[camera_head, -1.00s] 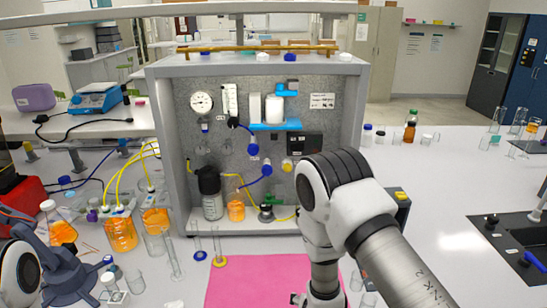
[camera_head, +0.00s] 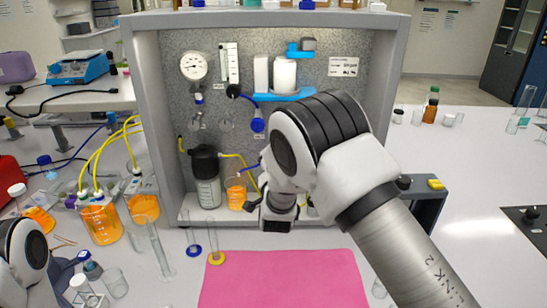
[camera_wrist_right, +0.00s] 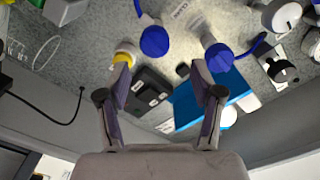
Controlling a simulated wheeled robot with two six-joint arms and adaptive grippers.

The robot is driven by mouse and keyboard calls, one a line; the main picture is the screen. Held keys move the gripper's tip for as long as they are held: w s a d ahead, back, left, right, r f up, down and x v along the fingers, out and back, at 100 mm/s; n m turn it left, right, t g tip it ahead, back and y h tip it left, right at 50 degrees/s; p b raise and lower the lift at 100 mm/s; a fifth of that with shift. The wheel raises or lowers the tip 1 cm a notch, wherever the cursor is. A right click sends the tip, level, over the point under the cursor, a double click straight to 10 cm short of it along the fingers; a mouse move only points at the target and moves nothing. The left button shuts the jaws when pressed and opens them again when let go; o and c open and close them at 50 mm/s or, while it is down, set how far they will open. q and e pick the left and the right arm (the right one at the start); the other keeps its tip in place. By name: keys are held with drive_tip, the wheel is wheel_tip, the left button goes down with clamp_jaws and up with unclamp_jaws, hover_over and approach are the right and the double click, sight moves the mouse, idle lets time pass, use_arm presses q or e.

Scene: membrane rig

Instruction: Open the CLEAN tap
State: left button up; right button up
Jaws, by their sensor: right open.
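The rig's grey panel (camera_head: 210,120) carries two blue-handled taps. One blue tap (camera_head: 258,125) shows left of my right arm in the head view; the other is hidden behind the arm there. In the right wrist view I see one blue tap (camera_wrist_right: 155,41) and another blue tap (camera_wrist_right: 219,57), plus a yellow knob (camera_wrist_right: 124,56). My left gripper is out of view.
A blue shelf (camera_head: 285,96) with white cylinders juts from the panel; it shows near the fingers in the wrist view (camera_wrist_right: 190,113). A black-capped bottle (camera_head: 206,178) and an orange beaker (camera_head: 235,195) stand on the rig floor. A pink mat (camera_head: 280,280) lies in front.

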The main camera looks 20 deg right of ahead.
drive_tip(key=p+x, duration=0.1)
drive_tip(key=x, duration=0.3)
drive_tip(key=p+x, duration=0.1)
drive_tip(key=x, duration=0.2)
drive_tip(key=shift+d+f+p, duration=0.15)
drive_tip(key=shift+f+p, duration=0.2)
drive_tip(key=shift+w+d+f, duration=0.15)
drive_tip(key=shift+w, duration=0.35)
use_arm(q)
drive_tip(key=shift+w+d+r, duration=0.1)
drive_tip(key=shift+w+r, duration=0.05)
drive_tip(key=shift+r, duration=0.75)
use_arm(e)
drive_tip(key=c, duration=1.2)
